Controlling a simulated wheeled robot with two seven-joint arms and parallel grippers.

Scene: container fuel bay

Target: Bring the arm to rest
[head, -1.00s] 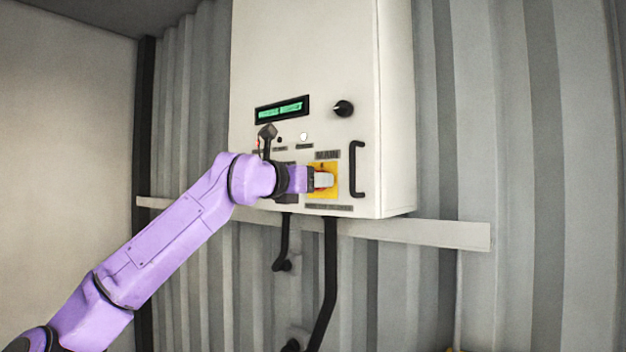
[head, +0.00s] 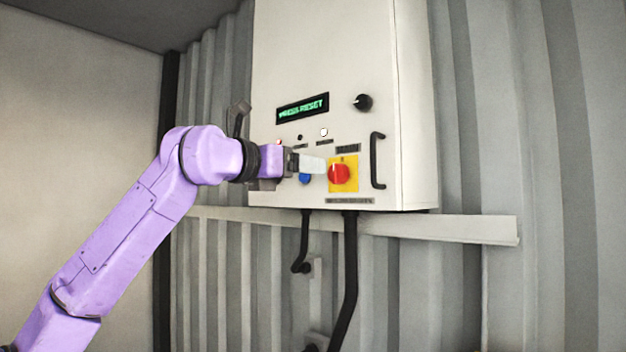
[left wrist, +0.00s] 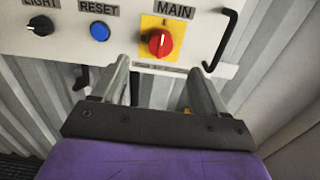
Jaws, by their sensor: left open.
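My left arm (head: 120,235) is purple and reaches in from the left to the front of a white control cabinet. My left gripper (head: 318,164) is in front of the cabinet's lower left part, beside the red main switch (head: 339,174) on its yellow plate. In the left wrist view the two fingers (left wrist: 160,80) are apart with nothing between them, and the red switch (left wrist: 160,42) is beyond them, not touched. My right gripper is not in view.
The cabinet (head: 330,60) has a green display (head: 303,108) reading "PRESS RESET", a black knob (head: 362,102) and a protruding handle (head: 377,160). A light rail (head: 460,227) and black cables (head: 350,270) run below. Free room lies left of the cabinet.

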